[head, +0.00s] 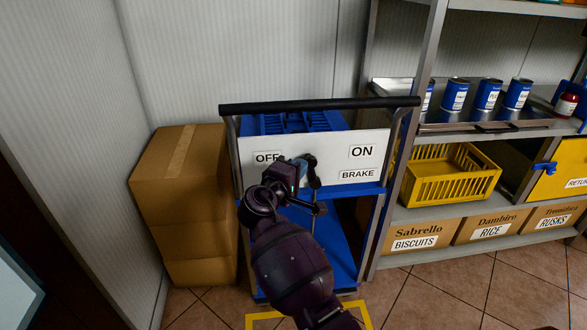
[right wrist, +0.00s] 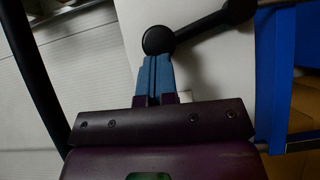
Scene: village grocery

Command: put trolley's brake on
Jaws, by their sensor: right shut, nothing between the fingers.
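The blue trolley (head: 335,222) stands against the back wall. Its white brake panel (head: 338,148) reads OFF on the left, ON on the right and BRAKE below. A black brake lever (head: 312,170) stands out between the two words, partly behind my right gripper (head: 301,167). The lever's round black knob (right wrist: 158,41) and thicker end show in the right wrist view. My right gripper's blue fingers (right wrist: 153,72) are shut and empty, their tips right at that knob; whether they touch it is unclear. My left gripper is out of view.
Stacked cardboard boxes (head: 185,215) stand close on the trolley's left. A shelf rack with blue tins (head: 454,95), a yellow crate (head: 455,177) and labelled boxes (head: 415,240) stands on its right. A yellow floor marking (head: 262,318) lies below the trolley.

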